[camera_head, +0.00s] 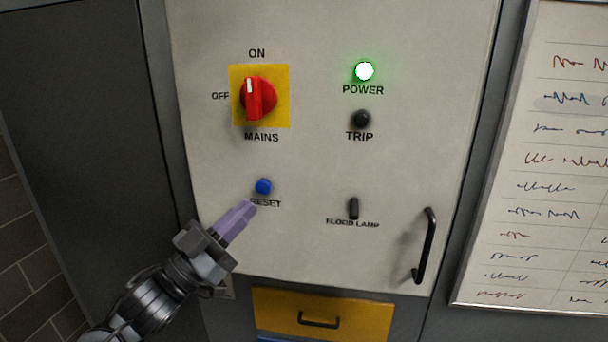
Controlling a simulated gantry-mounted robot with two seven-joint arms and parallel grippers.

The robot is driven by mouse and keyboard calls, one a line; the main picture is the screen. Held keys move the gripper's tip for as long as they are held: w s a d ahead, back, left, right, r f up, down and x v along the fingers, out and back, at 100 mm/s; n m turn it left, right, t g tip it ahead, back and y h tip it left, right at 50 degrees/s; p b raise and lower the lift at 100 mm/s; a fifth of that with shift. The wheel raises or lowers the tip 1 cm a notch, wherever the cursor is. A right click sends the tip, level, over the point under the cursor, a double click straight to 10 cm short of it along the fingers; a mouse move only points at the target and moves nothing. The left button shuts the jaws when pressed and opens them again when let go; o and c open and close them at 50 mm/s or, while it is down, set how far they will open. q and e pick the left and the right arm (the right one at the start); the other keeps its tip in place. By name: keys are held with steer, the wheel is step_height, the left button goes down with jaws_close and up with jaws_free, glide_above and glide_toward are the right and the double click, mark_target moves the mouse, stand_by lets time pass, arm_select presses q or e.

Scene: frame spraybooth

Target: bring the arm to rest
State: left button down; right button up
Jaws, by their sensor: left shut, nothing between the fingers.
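My left gripper (250,206) comes in from the lower left with its purple fingers shut and empty. Its fingertips are just below the blue RESET button (263,186) and overlap the start of the RESET label; I cannot tell whether they touch the panel. The panel (310,160) is a pale cabinet door. The red MAINS switch (257,98) on a yellow plate has its white mark pointing up toward ON. The green POWER lamp (364,71) is lit. The TRIP lamp (360,119) is dark. My right gripper is not in view.
A black FLOOD LAMP toggle (353,208) and a black door handle (425,246) are at the panel's lower right. A yellow drawer (348,316) with a dark handle is below. A whiteboard with handwriting (545,170) hangs at the right. A brick wall (25,250) shows at the left.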

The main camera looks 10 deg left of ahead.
arm_select(q)
steer(key=s+d+f+n+g+y+p, duration=0.1)
steer(key=s+f+n+y, duration=0.15)
steer(key=f, duration=0.75)
steer(key=s+d+f+n+g+y+p, duration=0.15)
steer(key=s+f, duration=0.25)
steer(key=f, duration=0.6)
steer(key=s+d+f+n+g+y+p, duration=0.1)
steer(key=s+f+n+y+p, duration=0.15)
steer(key=f, duration=0.85)
steer(key=s+a+f+g+y, duration=0.2)
steer(key=s+f+g, duration=0.1)
steer(key=s, duration=0.4)
steer(key=s+a+f+n+g+y, duration=0.1)
steer(key=s+a+f+g+y, duration=0.1)
steer(key=s, duration=0.6)
steer(key=s+a+f+n+g+y, duration=0.1)
steer(key=s+a+f+g+y, duration=0.1)
steer(key=s+f+g, duration=0.4)
steer(key=shift+s+a+y+p, duration=0.15)
steer(key=shift+s+y+p, duration=0.3)
steer(key=shift+s+y, duration=0.4)
steer(key=shift+g, duration=0.25)
